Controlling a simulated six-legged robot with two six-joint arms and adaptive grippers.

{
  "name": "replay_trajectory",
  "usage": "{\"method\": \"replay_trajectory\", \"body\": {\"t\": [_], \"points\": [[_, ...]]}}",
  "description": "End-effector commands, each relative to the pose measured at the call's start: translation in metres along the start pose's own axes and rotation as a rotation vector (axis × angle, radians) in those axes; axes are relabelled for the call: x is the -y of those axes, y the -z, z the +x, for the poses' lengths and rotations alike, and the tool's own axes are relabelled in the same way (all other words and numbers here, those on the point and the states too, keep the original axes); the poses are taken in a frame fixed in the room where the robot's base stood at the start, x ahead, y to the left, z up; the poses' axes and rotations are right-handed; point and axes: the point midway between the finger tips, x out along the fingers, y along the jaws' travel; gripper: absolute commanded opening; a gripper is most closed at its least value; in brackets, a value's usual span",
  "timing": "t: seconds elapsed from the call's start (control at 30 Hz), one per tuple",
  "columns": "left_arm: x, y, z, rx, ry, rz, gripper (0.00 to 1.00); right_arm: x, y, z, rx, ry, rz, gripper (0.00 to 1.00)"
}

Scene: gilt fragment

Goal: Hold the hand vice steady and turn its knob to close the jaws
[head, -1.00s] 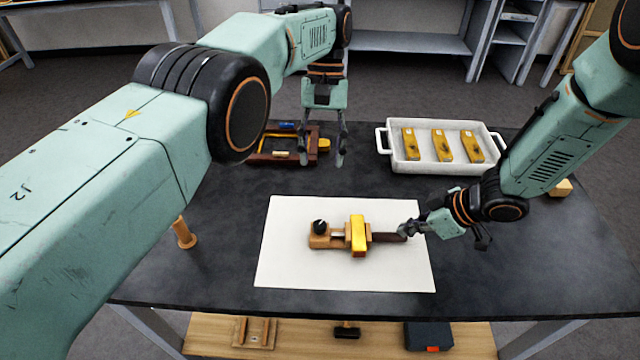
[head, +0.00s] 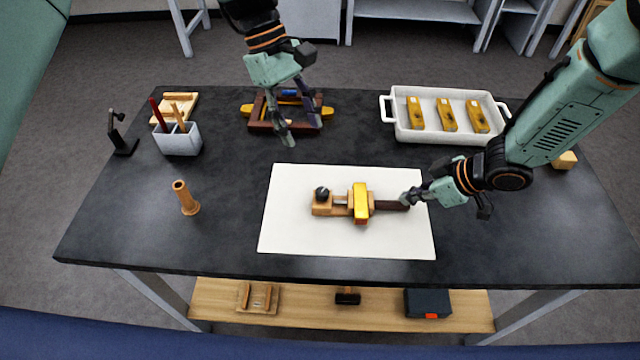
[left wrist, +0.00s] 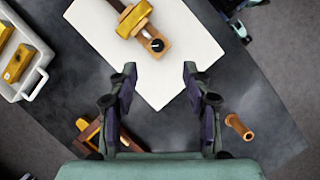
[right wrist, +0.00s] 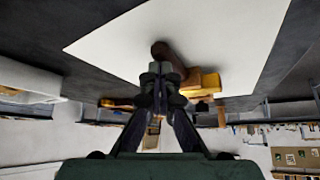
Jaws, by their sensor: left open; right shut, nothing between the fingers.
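The hand vice (head: 330,210) lies on a white sheet (head: 290,235). It has a wooden body, a gold block (head: 360,203) across it, a dark handle (head: 390,205) at right and a black knob (head: 322,193) at its left end. My right gripper (head: 408,198) is shut at the handle's end; nothing is between its fingers. In the right wrist view the handle (right wrist: 163,52) shows just beyond the fingertips. My left gripper (head: 300,132) is open and empty above the table, behind the vice. In the left wrist view the knob (left wrist: 157,45) shows ahead, between and beyond the fingertips.
A white tray (head: 388,110) with gilt-coloured blocks stands at the back right. A wooden frame clamp (head: 262,122) lies under my left gripper. A tool holder (head: 178,142), a black stand (head: 122,145) and a wooden peg (head: 186,198) stand at left. The table's front left is clear.

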Motion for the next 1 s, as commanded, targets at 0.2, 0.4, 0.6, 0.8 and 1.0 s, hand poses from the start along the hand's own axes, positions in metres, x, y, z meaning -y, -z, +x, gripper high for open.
{"method": "replay_trajectory", "body": {"t": [0.2,0.4,0.6,0.8,1.0], "points": [[0.014,0.007,0.035,-0.003,-0.062,-0.253,0.49,0.001,-0.002,0.001,0.004,0.003,0.001,0.00],[0.007,0.015,0.038,-0.028,-0.099,-0.323,0.49,0.001,-0.002,0.001,0.004,0.003,0.001,0.00],[0.005,0.015,0.066,-0.027,-0.095,-0.322,0.49,0.001,-0.002,0.001,0.004,0.003,0.001,0.00],[0.001,0.017,0.103,-0.028,-0.095,-0.321,0.49,0.001,-0.002,0.001,0.004,0.003,0.001,0.00],[-0.002,0.018,0.135,-0.028,-0.095,-0.321,0.49,0.001,-0.002,0.001,0.004,0.002,0.001,0.00]]}}
